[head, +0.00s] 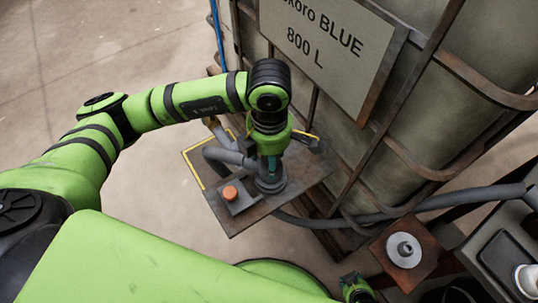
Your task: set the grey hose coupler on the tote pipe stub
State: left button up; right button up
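My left gripper (270,180) points straight down over a brown metal plate beside the tote. Its wrist hides most of the fingers, so I cannot see whether they are open or shut. A thick grey hose (222,155) loops on the left and ends at or behind the gripper. The grey hose coupler is not clearly visible; the gripper may hide it. A dark round flange (270,186) shows on the plate directly under the gripper. I cannot tell if it is the tote pipe stub or touches the gripper.
The plate (238,222) carries a grey box with an orange button (230,193) and yellow edge lines. The caged tote (420,80) stands close behind, right. A small plate with a light round fitting (403,250) is lower right. Floor at upper left is clear.

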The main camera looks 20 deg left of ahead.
pick_arm(q)
jog(key=shift+f+b, duration=0.6)
pick_arm(e)
jog(key=shift+f, duration=0.65)
pick_arm(q)
jog(key=o, duration=1.1)
jog(key=shift+c, duration=0.2)
jog(key=shift+r, duration=0.3)
jog(key=shift+r+p, duration=1)
jog(key=shift+r, duration=0.2)
jog(key=shift+r+p, duration=0.85)
jog(key=shift+r, duration=0.55)
jog(key=shift+r+p, duration=1.5)
jog(key=shift+r, duration=1.1)
pick_arm(e)
jog(key=s+r+g, duration=0.2)
jog(key=s+r, duration=0.1)
jog(key=s, duration=0.6)
jog(key=shift+s+d, duration=0.3)
jog(key=shift+d, duration=0.15)
